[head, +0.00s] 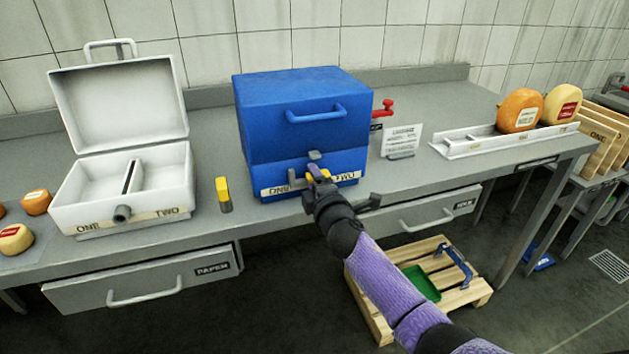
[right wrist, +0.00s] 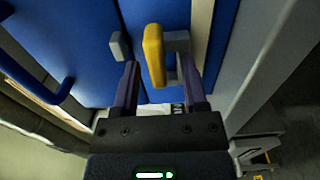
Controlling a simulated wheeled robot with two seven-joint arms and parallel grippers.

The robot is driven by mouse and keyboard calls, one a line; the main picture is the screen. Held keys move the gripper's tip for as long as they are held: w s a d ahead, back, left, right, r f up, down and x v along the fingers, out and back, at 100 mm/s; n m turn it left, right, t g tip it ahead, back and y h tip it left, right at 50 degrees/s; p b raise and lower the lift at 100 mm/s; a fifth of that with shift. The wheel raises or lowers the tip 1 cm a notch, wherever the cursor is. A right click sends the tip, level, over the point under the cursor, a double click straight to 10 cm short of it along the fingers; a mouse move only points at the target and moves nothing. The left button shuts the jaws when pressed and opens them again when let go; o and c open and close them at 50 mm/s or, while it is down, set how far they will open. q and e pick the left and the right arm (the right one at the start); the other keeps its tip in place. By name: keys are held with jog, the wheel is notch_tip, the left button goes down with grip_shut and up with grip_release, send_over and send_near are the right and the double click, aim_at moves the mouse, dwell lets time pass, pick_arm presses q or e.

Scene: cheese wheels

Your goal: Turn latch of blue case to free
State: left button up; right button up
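The blue case (head: 262,160) stands shut on the grey table, its lid handle facing me. Its yellow latch (head: 321,175) is on the front, below a small grey catch (head: 314,155). My right gripper (head: 317,186) is at the case front. In the right wrist view its fingers (right wrist: 160,84) stand apart on either side of the latch, with gaps visible. The gripper partly hides the latch in the head view. My left gripper is not in view.
An open white case (head: 75,213) stands at the left. A small yellow-topped block (head: 223,195) stands between the cases. A sign (head: 402,140), a red-handled item (head: 383,108) and a white tray (head: 455,146) with cheese wheels are at the right. A drawer (head: 430,213) sits below.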

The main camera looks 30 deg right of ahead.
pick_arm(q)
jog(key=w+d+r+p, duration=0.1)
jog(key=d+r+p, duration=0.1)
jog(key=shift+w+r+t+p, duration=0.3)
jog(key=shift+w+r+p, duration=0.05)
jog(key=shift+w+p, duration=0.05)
pick_arm(e)
jog(key=v, duration=1)
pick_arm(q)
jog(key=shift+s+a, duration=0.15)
